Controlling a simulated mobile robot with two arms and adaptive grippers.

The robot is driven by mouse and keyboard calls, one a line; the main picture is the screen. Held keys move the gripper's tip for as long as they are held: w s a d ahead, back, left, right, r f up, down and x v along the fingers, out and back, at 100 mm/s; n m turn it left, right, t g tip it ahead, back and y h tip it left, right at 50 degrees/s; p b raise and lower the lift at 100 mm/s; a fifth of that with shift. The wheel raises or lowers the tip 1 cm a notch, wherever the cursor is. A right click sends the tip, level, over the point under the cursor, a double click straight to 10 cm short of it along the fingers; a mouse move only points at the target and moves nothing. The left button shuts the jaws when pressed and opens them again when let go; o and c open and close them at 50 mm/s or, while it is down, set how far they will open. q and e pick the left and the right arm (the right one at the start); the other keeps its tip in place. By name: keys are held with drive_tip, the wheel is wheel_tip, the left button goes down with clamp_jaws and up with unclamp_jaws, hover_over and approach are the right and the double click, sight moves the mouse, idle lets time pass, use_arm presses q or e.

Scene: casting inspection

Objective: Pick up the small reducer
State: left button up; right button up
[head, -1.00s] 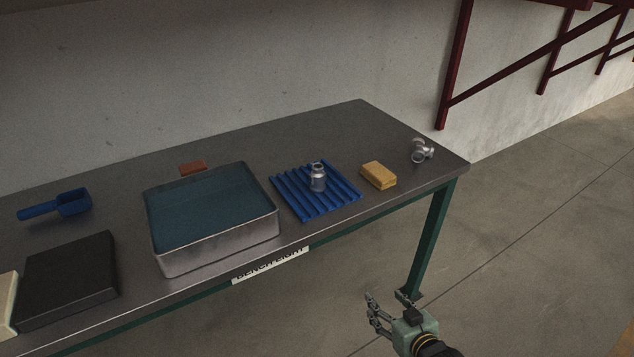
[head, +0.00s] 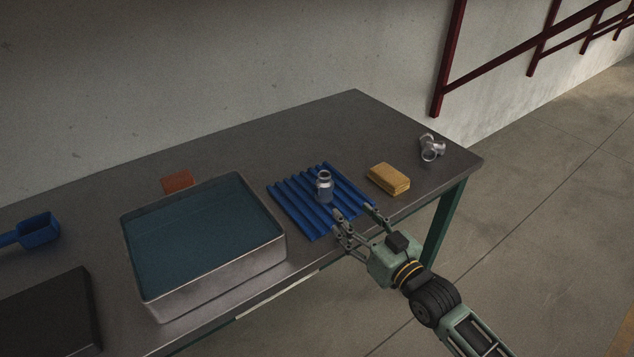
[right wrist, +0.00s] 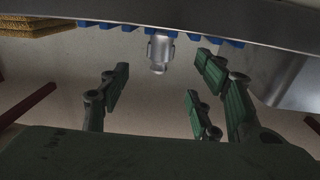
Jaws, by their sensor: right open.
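The small reducer (head: 324,187), a silvery stepped metal piece, stands upright on a blue ribbed mat (head: 283,204) on the bench. In the right wrist view the reducer (right wrist: 160,52) appears upside down, ahead of and between the fingers. My right gripper (head: 354,216) is open and empty, at the front edge of the mat, with its fingers pointing towards the reducer. The fingers do not appear to touch it. In the right wrist view the open gripper (right wrist: 160,80) shows its fingers spread to both sides. My left gripper is not in view.
A metal basin (head: 217,291) with blue-green contents stands left of the mat. A yellow sponge-like block (head: 388,179) and a metal fitting (head: 432,147) lie to the right. A brown block (head: 178,181), blue scoop (head: 38,232) and dark slab (head: 48,315) are farther left.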

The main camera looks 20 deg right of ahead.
sight(329, 190)
drive_tip(key=x, duration=0.5)
drive_tip(key=shift+a+r, duration=0.1)
drive_tip(key=shift+r, duration=0.05)
drive_tip(key=shift+w, duration=0.4)
drive_tip(key=x, duration=0.5)
drive_tip(key=shift+w+a, duration=0.1)
drive_tip(key=shift+w, duration=0.05)
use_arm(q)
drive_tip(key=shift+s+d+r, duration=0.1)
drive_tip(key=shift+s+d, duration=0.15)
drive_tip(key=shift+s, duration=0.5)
use_arm(e)
drive_tip(key=c, duration=1.4)
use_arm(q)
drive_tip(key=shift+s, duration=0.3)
use_arm(e)
clamp_jaws()
